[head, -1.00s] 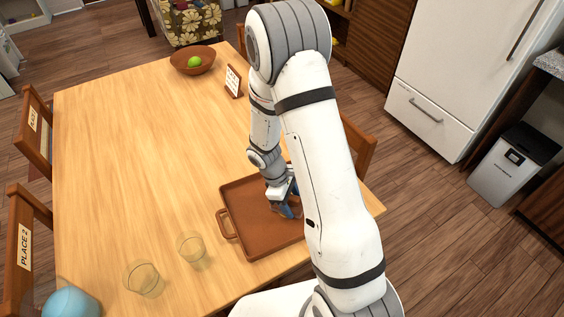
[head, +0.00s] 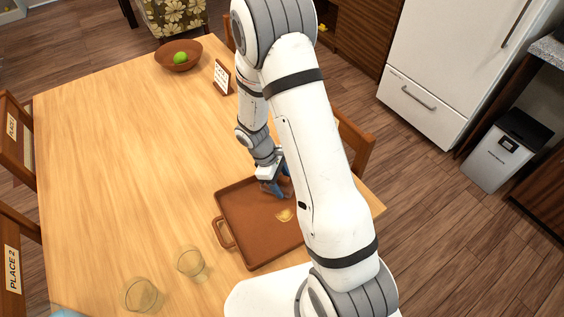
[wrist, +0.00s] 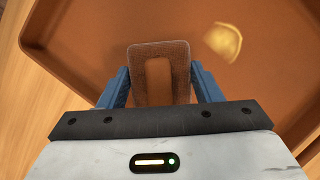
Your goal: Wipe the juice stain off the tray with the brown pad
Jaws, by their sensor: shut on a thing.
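The brown tray (head: 243,240) lies on the wooden table, partly hidden by my arm. A yellowish juice stain (head: 284,215) shows on its floor, and also in the wrist view (wrist: 223,41) to the upper right. My gripper (head: 272,186) is over the far part of the tray. In the wrist view its blue fingers (wrist: 160,88) are shut on the brown pad (wrist: 160,52). The pad is to the left of the stain in that view and apart from it. I cannot tell whether the pad touches the tray.
Two clear glasses (head: 141,295) (head: 190,262) stand on the table left of the tray. A brown bowl (head: 178,56) with a green fruit (head: 180,58) and a small sign (head: 221,77) are at the far end. The table's middle is clear. Chairs (head: 355,145) stand around the table.

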